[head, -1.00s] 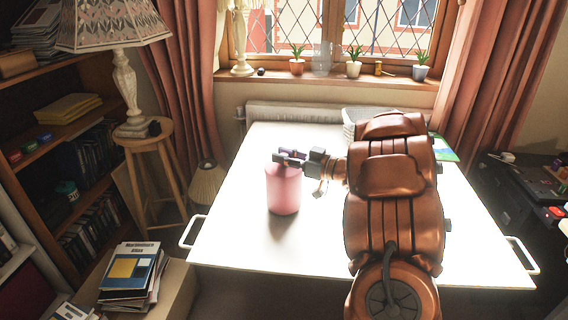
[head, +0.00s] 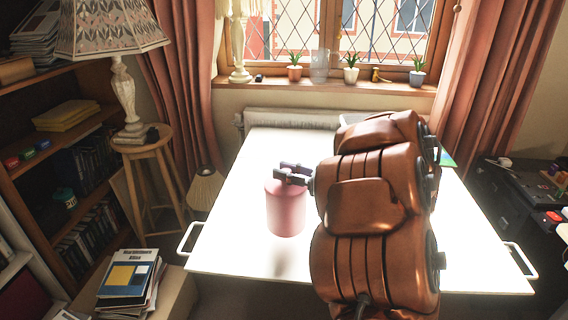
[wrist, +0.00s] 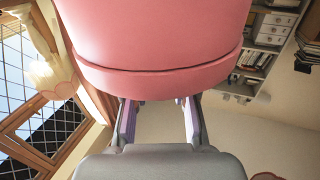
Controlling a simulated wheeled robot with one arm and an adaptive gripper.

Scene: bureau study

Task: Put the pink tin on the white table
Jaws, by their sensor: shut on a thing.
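The pink tin (head: 286,208) is a round, upright pink canister in front of the left part of the white table (head: 225,225) in the head view. My gripper (head: 292,174) is at the top of the tin and is shut on it. In the wrist view, the tin (wrist: 155,40) fills the upper middle, with the two fingers of my gripper (wrist: 160,118) reaching toward it. Their contact with the tin is hidden there. A shadow lies on the table just below the tin. I cannot tell whether its base touches the tabletop.
The tabletop around the tin is bare. A stool with a lamp (head: 122,80) stands at the left, beside bookshelves. Stacked books (head: 130,275) lie at the front left. Potted plants (head: 351,68) stand on the windowsill. A dark desk (head: 520,190) is at the right.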

